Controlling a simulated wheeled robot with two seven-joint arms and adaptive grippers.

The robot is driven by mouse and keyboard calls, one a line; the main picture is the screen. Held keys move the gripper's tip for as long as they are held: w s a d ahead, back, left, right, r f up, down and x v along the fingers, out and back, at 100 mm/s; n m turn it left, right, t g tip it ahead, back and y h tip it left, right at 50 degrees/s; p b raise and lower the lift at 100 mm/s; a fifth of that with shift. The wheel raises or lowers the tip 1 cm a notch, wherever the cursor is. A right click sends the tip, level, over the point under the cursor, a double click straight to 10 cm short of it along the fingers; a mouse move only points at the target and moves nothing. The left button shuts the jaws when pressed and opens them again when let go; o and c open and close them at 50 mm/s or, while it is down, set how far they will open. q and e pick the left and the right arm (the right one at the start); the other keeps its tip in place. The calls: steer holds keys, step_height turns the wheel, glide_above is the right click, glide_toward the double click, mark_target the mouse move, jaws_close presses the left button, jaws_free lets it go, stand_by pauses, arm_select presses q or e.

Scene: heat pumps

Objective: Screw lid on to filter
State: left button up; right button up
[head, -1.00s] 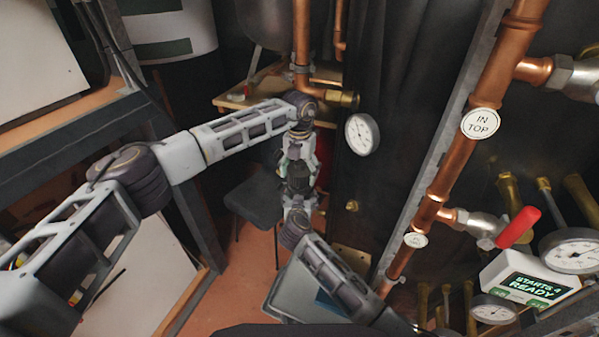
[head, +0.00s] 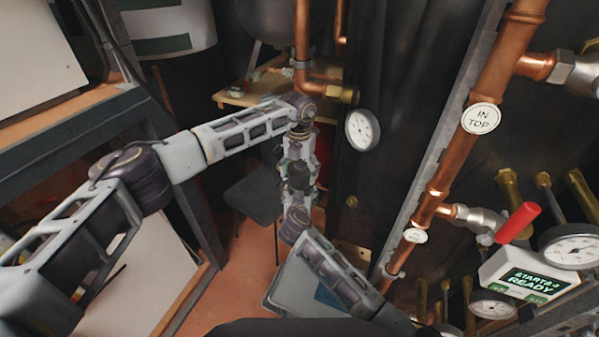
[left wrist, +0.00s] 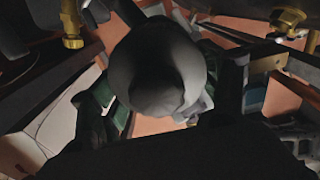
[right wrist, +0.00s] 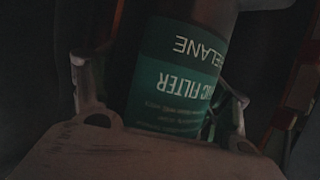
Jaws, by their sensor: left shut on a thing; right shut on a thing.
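My left gripper (head: 299,147) points down in the middle of the head view. It is shut on a smooth dark grey rounded piece, which I take to be the lid (left wrist: 160,70), between its fingers in the left wrist view. My right gripper (head: 297,200) points up just below it. It is shut on the filter (right wrist: 175,80), a dark cylinder with a teal label whose lettering is upside down in the right wrist view. Filter and lid are in line between the two grippers. The joint between them is hidden, so I cannot tell how they meet.
A copper pipe with a round gauge (head: 362,130) is right of the grippers. A thick copper pipe (head: 450,165) and a display box (head: 527,275) stand farther right. A wooden shelf (head: 240,97) is behind; a grey box (head: 285,290) is below.

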arm_select(q)
steer(key=shift+f, duration=0.5)
stand_by(0.5)
arm_select(e)
steer(key=c, duration=0.5)
steer(key=shift+c, duration=0.2)
arm_select(q)
steer(key=shift+m, duration=0.3)
